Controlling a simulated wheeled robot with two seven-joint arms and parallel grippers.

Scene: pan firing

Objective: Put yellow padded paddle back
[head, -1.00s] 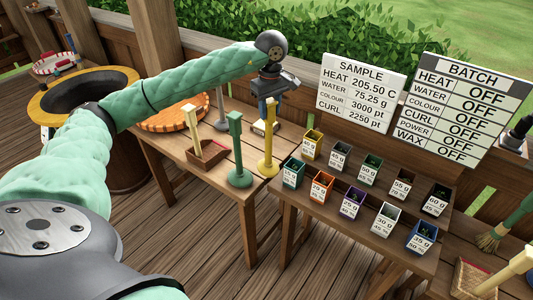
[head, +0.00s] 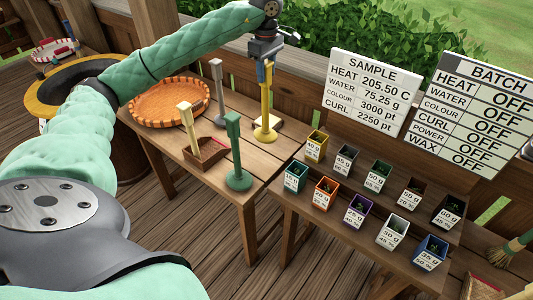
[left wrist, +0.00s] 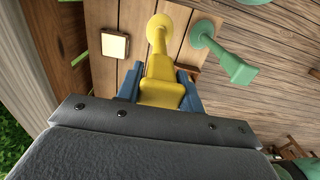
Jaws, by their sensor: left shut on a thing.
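The yellow paddle (head: 266,105) is a tall yellow post with a round foot, upright at the back right of the wooden table. My left gripper (head: 264,68) is shut on its upper end from above. In the left wrist view the yellow paddle (left wrist: 160,70) sits between the blue fingers (left wrist: 158,90), with its round foot beyond. I cannot tell whether the foot touches the tabletop. A cream block (head: 270,122) lies beside the foot; it shows to the left in the left wrist view (left wrist: 115,45). My right gripper is not in view.
A green paddle (head: 236,150) and a grey one (head: 218,90) stand nearby on the table. A brown box (head: 206,153) holds a cream post. An orange tray (head: 170,100) is at the back left. Several labelled pots stand on the right table, before two signs (head: 375,95).

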